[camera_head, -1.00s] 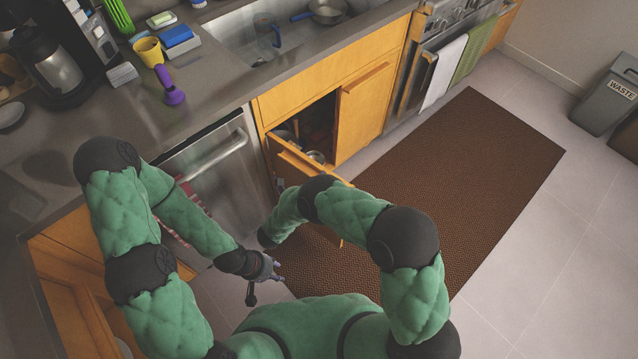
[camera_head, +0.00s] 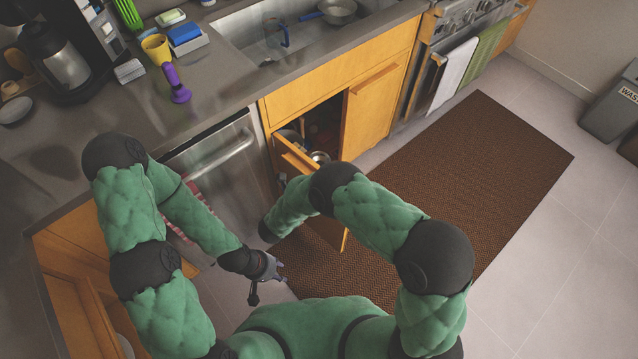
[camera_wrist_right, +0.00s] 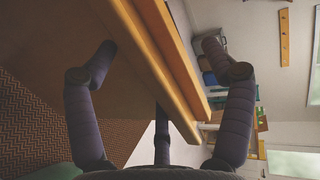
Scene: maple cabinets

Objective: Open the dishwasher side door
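The cabinet door (camera_head: 292,154) beside the dishwasher (camera_head: 222,168) is wooden and stands ajar, swung out from the cabinet under the sink. My right arm covers much of it in the head view. My right gripper is hidden there. In the right wrist view, my right gripper (camera_wrist_right: 158,75) has its fingers spread wide, with the wooden door edge (camera_wrist_right: 165,70) running between them. Neither finger is clearly closed on the wood. My left gripper (camera_head: 270,278) is open and empty, low in front of the dishwasher and apart from the door.
The neighbouring cabinet door (camera_head: 372,105) is shut. Pots (camera_head: 319,157) show inside the open cabinet. A brown mat (camera_head: 480,170) covers the floor in front, with free room to the right. The counter (camera_head: 120,115) holds a coffee maker and a purple item. Grey waste bins stand at far right.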

